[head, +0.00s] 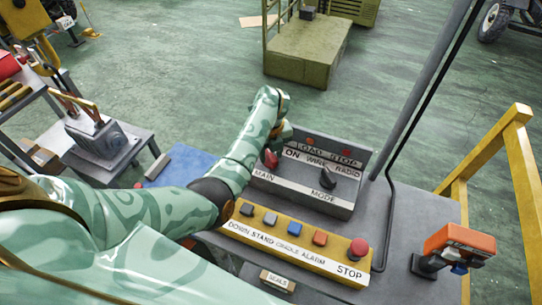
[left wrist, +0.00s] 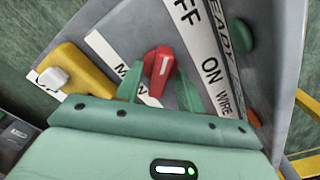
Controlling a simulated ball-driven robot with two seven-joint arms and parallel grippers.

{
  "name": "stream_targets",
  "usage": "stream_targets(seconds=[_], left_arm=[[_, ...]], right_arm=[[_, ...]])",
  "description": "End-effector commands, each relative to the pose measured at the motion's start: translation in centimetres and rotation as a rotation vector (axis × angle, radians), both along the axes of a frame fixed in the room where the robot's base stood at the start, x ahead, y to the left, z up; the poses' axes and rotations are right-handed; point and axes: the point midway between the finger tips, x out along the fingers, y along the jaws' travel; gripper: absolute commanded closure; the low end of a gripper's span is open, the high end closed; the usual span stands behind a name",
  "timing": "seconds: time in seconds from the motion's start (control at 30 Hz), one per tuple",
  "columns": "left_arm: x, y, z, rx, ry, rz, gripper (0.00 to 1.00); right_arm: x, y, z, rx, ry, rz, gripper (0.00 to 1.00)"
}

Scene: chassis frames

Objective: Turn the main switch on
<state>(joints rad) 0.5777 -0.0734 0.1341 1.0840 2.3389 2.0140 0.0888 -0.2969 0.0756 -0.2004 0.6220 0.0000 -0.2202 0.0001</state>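The main switch is a red knob (head: 270,158) at the left end of the grey switch box (head: 318,188), above the MAIN label. In the left wrist view the red knob (left wrist: 161,66) has a white pointer line, near the OFF and ON lettering; which mark it points to is hard to tell. My left gripper (head: 281,131) is at the knob in the head view. In the left wrist view its two green fingers (left wrist: 160,80) stand apart on either side of the knob, with a gap visible at the left finger. My right gripper is not in view.
A black MODE knob (head: 327,178) sits right of the main switch. A yellow button panel (head: 293,241) with a red STOP button (head: 358,248) lies in front. A dark post rises behind the console, and a yellow rail (head: 490,150) stands right. An orange device (head: 459,242) is beside it.

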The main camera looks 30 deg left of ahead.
Motion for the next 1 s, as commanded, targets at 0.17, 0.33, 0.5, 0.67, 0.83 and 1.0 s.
stream_targets(seconds=[0.17,0.33,0.5,0.67,0.83,1.0], left_arm=[[0.0,0.01,-0.51,0.0,0.0,0.001,0.62],[0.0,0.01,-0.47,0.0,0.0,0.001,0.62],[0.01,0.02,-0.47,0.0,0.0,0.001,1.0],[0.0,0.01,-0.46,0.0,0.0,-0.002,1.0],[0.0,-0.01,-0.43,0.0,0.0,-0.028,1.0],[0.01,0.02,-0.38,0.001,-0.001,-0.105,1.0]], right_arm=[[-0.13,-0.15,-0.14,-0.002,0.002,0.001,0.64],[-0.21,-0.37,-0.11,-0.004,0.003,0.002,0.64],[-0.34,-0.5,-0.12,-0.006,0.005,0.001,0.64],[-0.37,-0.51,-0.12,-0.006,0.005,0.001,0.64],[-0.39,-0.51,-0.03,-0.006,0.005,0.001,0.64],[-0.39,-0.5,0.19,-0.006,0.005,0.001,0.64]])
